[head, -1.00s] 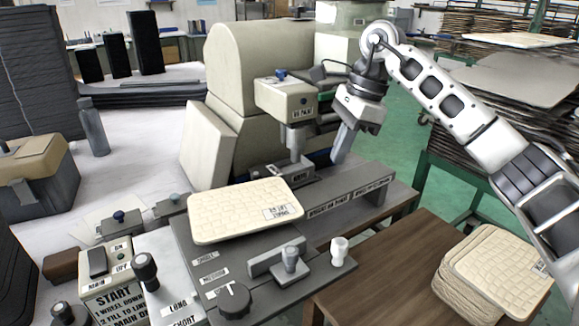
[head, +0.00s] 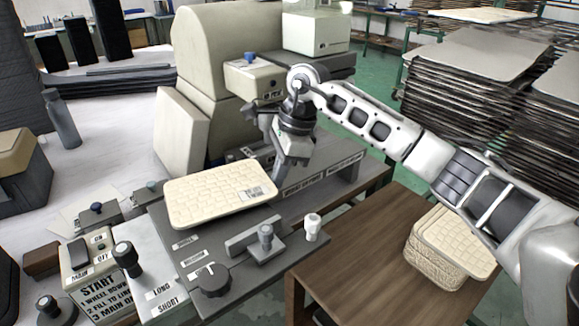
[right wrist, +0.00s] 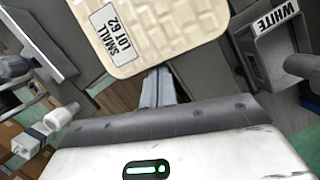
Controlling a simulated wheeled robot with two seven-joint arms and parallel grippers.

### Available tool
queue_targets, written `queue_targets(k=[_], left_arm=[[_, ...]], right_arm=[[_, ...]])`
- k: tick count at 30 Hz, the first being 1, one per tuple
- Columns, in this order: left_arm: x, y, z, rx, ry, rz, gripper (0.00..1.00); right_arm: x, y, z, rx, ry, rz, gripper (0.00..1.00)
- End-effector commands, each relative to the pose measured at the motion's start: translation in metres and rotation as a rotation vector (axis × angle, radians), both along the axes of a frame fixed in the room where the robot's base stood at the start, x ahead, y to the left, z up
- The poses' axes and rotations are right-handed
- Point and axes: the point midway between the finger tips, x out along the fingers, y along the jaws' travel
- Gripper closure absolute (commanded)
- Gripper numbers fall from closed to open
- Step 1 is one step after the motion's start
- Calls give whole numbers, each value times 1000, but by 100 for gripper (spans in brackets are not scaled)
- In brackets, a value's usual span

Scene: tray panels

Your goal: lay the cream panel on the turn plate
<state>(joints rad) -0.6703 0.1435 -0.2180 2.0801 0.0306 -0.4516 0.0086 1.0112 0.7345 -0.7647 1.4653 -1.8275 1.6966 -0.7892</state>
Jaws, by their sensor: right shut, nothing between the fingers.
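The cream panel (head: 220,192) lies flat with its labelled face up on the grey machine bed (head: 270,215). Any turn plate under it is hidden. In the right wrist view the panel (right wrist: 150,25) fills the top, with its label reading SMALL LOT 62. My right gripper (head: 279,177) is at the panel's right end, fingers pointing down, shut and empty. In the right wrist view its fingertips (right wrist: 160,72) are close to the panel's near edge; I cannot tell whether they touch. My left gripper is not in view.
More cream panels (head: 452,240) are stacked on the wooden table (head: 360,265) at right. A dial (head: 212,280), a clamp block (head: 262,238) and a white knob (head: 312,226) stand before the panel. The cream machine housing (head: 225,75) rises behind it.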

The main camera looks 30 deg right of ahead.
Motion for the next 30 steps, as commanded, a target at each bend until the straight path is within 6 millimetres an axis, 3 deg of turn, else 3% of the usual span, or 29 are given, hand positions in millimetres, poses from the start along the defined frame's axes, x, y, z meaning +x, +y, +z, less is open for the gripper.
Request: queue_targets(k=[9, 16, 26, 30], left_arm=[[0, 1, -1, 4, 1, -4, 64], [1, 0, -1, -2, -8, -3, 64], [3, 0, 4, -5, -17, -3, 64], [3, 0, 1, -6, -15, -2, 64]], right_arm=[[0, 1, -1, 0, 1, 0, 100], [6, 22, -1, 2, 2, 0, 100], [5, 19, 0, 2, 2, -1, 100], [3, 6, -1, 0, 2, -3, 100]])
